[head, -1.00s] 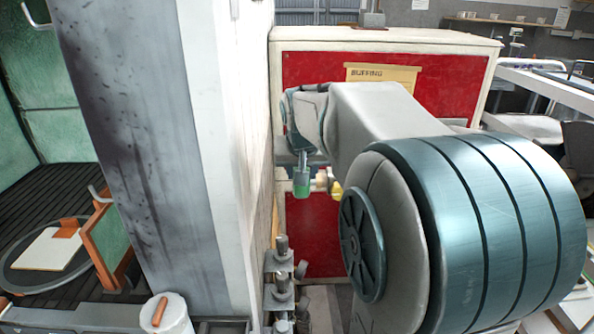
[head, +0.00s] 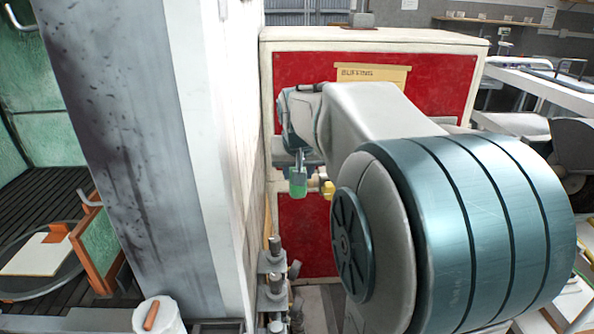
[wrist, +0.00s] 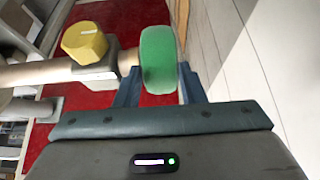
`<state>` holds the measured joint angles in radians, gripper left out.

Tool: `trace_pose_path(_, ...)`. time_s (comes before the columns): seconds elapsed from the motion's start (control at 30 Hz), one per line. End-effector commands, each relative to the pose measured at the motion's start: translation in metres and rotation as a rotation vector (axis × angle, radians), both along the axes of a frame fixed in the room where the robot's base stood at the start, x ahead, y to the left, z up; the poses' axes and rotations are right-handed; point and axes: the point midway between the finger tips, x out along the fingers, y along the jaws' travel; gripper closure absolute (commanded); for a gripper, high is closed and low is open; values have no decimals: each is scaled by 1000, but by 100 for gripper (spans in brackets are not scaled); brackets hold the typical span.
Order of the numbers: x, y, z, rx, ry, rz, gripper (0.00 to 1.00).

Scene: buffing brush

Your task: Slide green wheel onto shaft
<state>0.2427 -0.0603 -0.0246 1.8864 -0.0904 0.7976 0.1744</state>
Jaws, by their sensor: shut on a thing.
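The green wheel (wrist: 158,60) is held between the two fingers of my gripper (wrist: 158,74), which is shut on it. In the head view the wheel (head: 298,186) hangs below my wrist, just left of the shaft (head: 315,182) on the red machine front. In the wrist view the tan shaft (wrist: 30,73) comes in from the left, and its end reaches the wheel's left face or stops very close to it. I cannot tell whether the end is inside the wheel's hole. A yellow knob (wrist: 85,42) sits on a grey collar around the shaft.
The red-fronted cabinet with a "BUFFING" label (head: 372,74) stands behind. A white and grey column (head: 130,130) rises close on the left. Metal fittings (head: 274,275) stand below the wheel. My large arm link hides much of the right side.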

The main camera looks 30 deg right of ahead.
Motion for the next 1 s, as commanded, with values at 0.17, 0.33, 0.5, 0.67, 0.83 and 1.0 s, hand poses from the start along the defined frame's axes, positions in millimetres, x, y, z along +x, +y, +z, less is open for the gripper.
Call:
trace_pose_path(0.17,-1,-2,0,0,-1,-1,86)
trace_pose_path(0.33,-1,-2,0,0,-1,0,86)
trace_pose_path(0.5,-1,-2,0,0,-1,0,39)
trace_pose_path(0.67,-1,-2,0,0,-1,0,38)
trace_pose_path(0.83,-2,-2,2,0,-1,0,38)
trace_pose_path(1.0,-11,2,20,-1,-5,0,38)
